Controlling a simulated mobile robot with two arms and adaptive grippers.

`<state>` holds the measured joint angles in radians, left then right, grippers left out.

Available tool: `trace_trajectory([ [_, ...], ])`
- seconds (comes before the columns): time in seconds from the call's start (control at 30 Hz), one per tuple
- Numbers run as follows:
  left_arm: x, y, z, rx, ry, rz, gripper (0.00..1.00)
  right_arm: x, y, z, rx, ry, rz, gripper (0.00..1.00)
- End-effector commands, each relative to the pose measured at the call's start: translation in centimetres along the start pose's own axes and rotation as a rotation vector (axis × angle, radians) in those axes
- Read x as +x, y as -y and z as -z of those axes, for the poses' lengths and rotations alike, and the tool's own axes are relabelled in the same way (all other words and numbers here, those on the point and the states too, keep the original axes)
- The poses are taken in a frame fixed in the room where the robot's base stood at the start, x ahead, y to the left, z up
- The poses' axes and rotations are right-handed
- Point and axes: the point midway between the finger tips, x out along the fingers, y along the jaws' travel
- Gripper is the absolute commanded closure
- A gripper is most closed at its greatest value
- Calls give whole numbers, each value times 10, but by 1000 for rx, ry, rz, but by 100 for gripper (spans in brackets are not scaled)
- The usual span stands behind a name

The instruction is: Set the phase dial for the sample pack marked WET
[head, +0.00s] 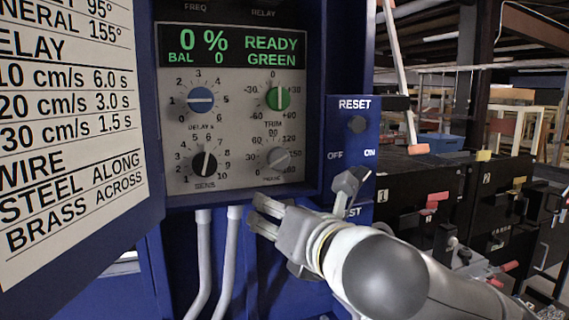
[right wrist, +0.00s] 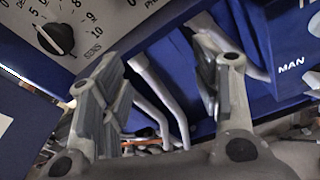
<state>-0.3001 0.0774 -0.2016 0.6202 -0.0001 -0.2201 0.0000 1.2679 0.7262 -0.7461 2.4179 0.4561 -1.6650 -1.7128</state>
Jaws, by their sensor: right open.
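In the head view the grey phase dial (head: 278,158) is at the panel's lower right. Its mark seems to point to the right and slightly up; the exact reading is too small to tell. The chart (head: 70,120) at the left is cut off at its top and left edges; its upper lines read "ET 95°" and "NERAL 155°". My right gripper (head: 308,198) is open and empty, below the phase dial and apart from it. Its spread fingers also show in the right wrist view (right wrist: 155,55). No sample pack marked WET can be made out. My left gripper is out of view.
The display (head: 234,46) reads 0 %, BAL 0, READY GREEN. A blue delay dial (head: 200,99), green trim dial (head: 277,98) and black SENS dial (head: 205,162) surround the phase dial. A RESET button (head: 356,124) is at the right. Pale pipes (head: 231,250) run below the panel.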

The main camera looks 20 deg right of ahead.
Motion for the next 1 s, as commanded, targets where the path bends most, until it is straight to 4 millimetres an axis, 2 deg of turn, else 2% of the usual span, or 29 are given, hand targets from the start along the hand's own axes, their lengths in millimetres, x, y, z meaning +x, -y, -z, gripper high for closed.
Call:
trace_trajectory([
  [0.03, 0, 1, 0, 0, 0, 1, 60, -10, -3, -17, -78, 41, 1, 42],
  [0.1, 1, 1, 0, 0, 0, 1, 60, -22, -6, -33, -183, 81, 7, 42],
  [0.3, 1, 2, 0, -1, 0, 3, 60, -45, -10, -62, -377, 152, 35, 42],
  [0.57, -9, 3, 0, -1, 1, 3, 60, -47, -11, -70, -421, 164, 46, 42],
  [1.0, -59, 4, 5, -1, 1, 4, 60, -28, -12, -77, -417, 164, 48, 42],
])
